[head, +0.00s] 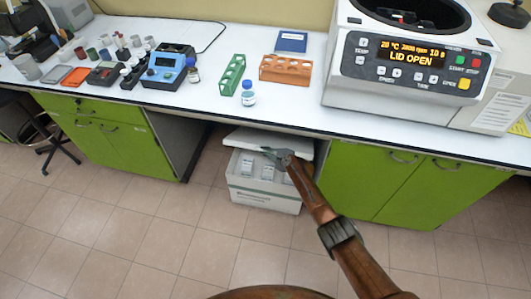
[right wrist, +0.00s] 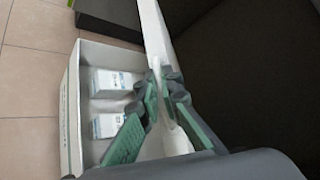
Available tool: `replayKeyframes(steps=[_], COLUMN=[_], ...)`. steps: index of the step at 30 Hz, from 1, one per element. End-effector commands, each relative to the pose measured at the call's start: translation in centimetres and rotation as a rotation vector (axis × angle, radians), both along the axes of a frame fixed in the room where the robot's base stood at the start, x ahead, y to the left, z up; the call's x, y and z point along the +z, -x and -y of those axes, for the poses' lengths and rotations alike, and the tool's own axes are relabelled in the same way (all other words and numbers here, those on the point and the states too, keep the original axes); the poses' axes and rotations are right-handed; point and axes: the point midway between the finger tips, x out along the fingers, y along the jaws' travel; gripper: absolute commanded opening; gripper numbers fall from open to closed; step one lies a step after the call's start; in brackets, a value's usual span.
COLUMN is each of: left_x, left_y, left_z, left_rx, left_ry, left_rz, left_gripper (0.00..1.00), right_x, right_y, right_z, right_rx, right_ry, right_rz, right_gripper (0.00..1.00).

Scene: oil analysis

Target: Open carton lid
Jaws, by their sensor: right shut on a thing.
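The white carton (head: 262,195) stands on the floor under the bench, in the gap between the green cabinets. Its white lid (head: 265,138) is raised off the opening at the back, and small white boxes show inside. My right gripper (head: 270,153) is shut on the lid near its edge. In the right wrist view, the gripper's green fingers (right wrist: 160,92) lie on both sides of the lid (right wrist: 155,35), with the open carton (right wrist: 71,110) on the left and two boxes (right wrist: 110,84) visible in it. My left gripper is not in view.
The bench (head: 295,110) overhangs the carton. A centrifuge (head: 405,75) stands on it at right, and racks (head: 285,69), a small bottle (head: 248,95) and instruments stand farther left. Green cabinets (head: 365,180) flank the gap. The tiled floor in front is clear.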

Motion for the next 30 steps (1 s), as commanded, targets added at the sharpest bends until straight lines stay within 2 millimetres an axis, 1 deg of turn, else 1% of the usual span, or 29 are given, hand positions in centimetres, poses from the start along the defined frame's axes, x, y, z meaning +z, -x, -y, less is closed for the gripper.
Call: replayKeyframes(steps=[6, 7, 10, 23, 30], left_x=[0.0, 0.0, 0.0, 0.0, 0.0], left_y=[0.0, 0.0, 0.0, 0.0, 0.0], left_z=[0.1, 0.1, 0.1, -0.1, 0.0], left_rx=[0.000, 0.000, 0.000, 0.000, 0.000], left_ry=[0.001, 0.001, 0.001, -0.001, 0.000], left_rz=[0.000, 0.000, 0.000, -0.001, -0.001], left_gripper=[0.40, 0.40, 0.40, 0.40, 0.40], right_x=[0.0, 0.0, 0.0, 0.0, 0.8], right_y=[0.0, 0.0, 0.0, 0.3, 1.7], right_z=[0.1, 0.0, 0.0, 0.3, 1.2], right_rx=[-0.001, -0.001, -0.001, 0.002, 0.004], right_ry=[0.000, 0.000, 0.000, 0.000, 0.001], right_rz=[0.001, 0.001, 0.001, 0.000, 0.001], right_gripper=[0.00, 0.06, 0.13, 0.13, 0.13])
